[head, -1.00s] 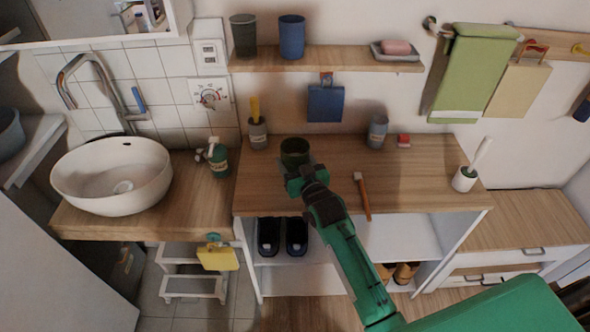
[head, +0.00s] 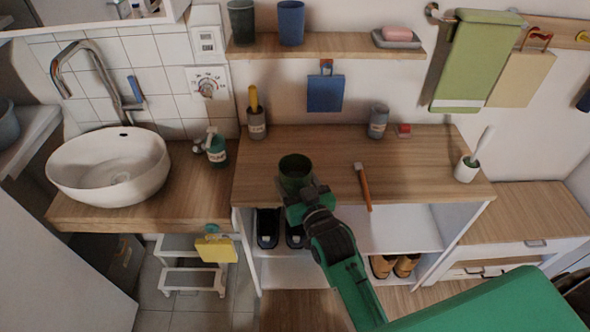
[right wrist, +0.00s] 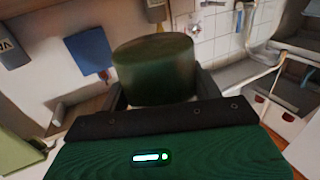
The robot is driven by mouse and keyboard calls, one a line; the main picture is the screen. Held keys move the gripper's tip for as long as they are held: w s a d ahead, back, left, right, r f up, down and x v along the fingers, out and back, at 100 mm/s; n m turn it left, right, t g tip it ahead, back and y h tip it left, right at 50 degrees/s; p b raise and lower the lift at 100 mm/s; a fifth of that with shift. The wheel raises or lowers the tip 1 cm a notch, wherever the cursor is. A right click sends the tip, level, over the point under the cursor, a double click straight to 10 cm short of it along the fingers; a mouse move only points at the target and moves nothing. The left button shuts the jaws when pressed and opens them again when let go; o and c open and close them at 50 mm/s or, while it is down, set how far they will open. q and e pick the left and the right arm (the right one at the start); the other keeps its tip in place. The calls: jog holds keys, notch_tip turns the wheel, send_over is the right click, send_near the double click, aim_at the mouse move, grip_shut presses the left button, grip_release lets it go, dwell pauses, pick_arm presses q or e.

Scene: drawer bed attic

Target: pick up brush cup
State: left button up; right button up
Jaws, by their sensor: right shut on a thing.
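A dark green cup (head: 296,169), which I take to be the brush cup, is over the front left part of the wooden counter (head: 420,170). My right gripper (head: 302,194) is shut on it from the near side. In the right wrist view the cup (right wrist: 154,70) sits between the jaws (right wrist: 158,98), close to upright in the grip. The cup seems raised off the counter, though its base is hidden by the gripper. My left gripper is not in view.
A grey cup with a yellow item (head: 256,122), a grey labelled jar (head: 378,123) and a small red block (head: 403,130) stand at the back. A white brush holder (head: 467,170) stands at right.

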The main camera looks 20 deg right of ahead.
aim_at(294, 194)
jog(key=s, duration=0.2)
jog(key=s+a, duration=0.1)
jog(key=s, duration=0.1)
jog(key=shift+s+a+b, duration=0.1)
jog(key=shift+a+b, duration=0.05)
jog(key=shift+b, duration=0.15)
jog(key=shift+s+a, duration=0.2)
jog(key=shift+s, duration=0.5)
jog(key=shift+s+a, duration=0.2)
jog(key=shift+s, duration=0.5)
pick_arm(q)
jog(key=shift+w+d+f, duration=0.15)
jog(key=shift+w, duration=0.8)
pick_arm(e)
jog(key=shift+s, duration=0.3)
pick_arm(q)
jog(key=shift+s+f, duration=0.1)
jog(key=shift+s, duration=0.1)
